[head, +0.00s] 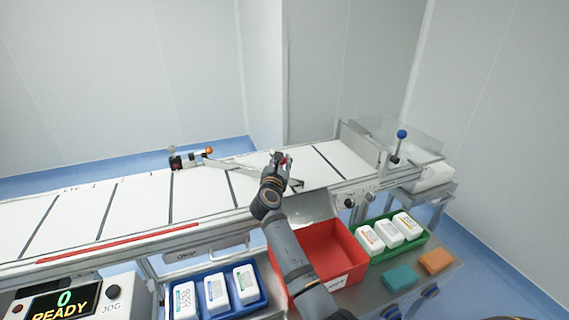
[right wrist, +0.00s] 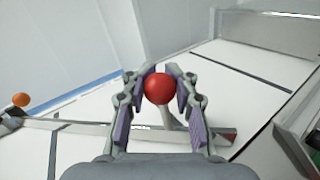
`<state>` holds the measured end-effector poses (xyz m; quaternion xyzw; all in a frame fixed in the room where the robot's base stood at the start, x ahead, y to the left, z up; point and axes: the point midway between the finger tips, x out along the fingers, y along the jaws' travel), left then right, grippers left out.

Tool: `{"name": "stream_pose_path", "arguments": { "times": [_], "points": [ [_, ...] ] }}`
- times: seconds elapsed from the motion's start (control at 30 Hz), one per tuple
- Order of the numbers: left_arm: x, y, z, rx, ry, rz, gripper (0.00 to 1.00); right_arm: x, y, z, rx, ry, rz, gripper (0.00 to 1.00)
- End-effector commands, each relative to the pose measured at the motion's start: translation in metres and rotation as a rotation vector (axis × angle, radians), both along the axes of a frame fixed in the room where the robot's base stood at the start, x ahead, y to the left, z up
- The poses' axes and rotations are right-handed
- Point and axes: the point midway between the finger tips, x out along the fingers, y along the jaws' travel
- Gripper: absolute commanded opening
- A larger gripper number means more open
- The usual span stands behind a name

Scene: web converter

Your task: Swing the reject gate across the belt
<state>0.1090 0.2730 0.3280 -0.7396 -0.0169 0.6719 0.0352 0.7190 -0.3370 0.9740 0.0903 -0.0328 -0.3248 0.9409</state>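The reject gate is a pale grey arm (head: 232,165) on a dark pivot (head: 176,163) at the belt's far edge. A red ball knob (right wrist: 159,88) stands on a short post by the gate arm. My right gripper (head: 282,158) is over the belt at this knob. In the right wrist view its fingers (right wrist: 161,84) close in on both sides of the ball, with no clear gap. My left gripper is out of view.
An orange ball (head: 209,150) sits near the pivot. Along the front stand a blue tray (head: 262,300) and a green tray (head: 424,238) of white packs, with a red bin (head: 352,240) between. A blue-knobbed lever (head: 402,134) rises at right. The belt's left part is clear.

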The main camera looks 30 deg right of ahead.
Motion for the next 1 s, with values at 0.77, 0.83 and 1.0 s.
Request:
{"name": "stream_pose_path", "arguments": {
  "times": [0.77, 0.83, 1.0],
  "points": [
    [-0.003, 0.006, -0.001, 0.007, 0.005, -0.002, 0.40, -0.001, 0.002, -0.008, 0.008, 0.012, 0.000, 0.52],
    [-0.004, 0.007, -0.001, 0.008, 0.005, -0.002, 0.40, -0.001, 0.002, -0.006, 0.008, 0.010, 0.000, 0.52],
    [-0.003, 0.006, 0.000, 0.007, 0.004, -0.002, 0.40, -0.001, 0.002, 0.020, 0.009, 0.006, 0.000, 0.52]
  ]
}}
